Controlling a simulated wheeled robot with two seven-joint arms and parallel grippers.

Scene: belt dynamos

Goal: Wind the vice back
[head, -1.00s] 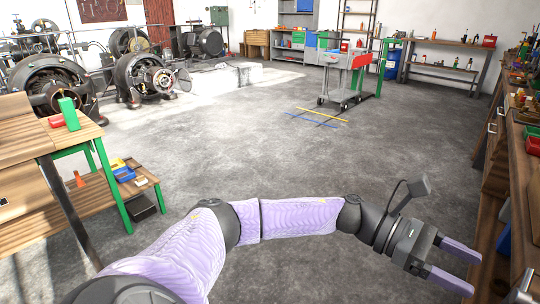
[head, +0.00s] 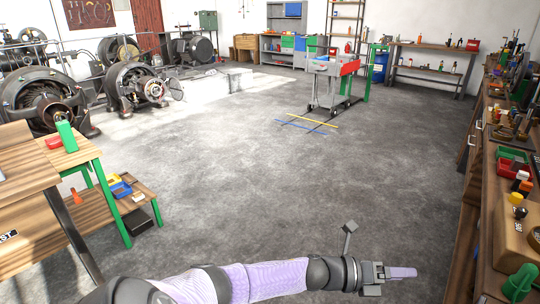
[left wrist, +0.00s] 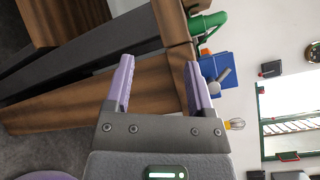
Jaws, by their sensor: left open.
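My left gripper (head: 402,273) is low at the right of centre in the head view, seen edge-on, short of the right-hand bench. The left wrist view shows its two lilac fingers apart with nothing between them (left wrist: 158,64). A green object (head: 520,283) stands at the near end of that bench, cut by the frame; it may be part of the vice, but I cannot tell. A curved green thing (left wrist: 208,23) also shows beyond the fingers at a wooden edge in the left wrist view. No winding handle is clearly visible. My right gripper is out of view.
The wooden workbench (head: 460,222) runs along the right, with a red tray (head: 512,162) and a wooden block (head: 520,230) on it. A wooden table with green legs (head: 113,205) stands at left. A wheeled cart (head: 330,85) is far off. The middle floor is clear.

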